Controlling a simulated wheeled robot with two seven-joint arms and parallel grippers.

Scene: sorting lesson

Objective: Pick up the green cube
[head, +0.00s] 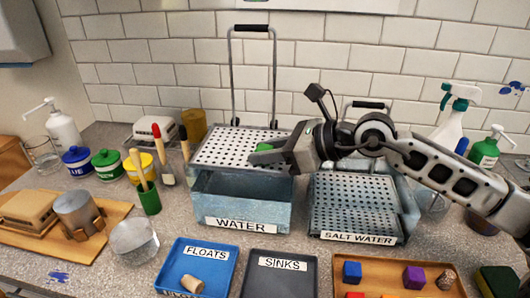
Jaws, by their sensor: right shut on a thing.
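The green cube (264,147) shows only as a small green patch at the tip of my right gripper (262,154). The gripper covers most of it. My right gripper is shut on the cube, over the right part of the perforated metal tray (222,147) on the tank labelled WATER (240,190). I cannot tell whether the cube touches the tray. My right arm reaches in from the right. My left gripper is out of view.
The SALT WATER tank (358,237) stands to the right. In front are a blue FLOATS tray (222,268) with a cork (192,284), a dark SINKS tray (270,285) and a wooden tray (388,262) with blue and purple cubes. Jars and bottles crowd the left.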

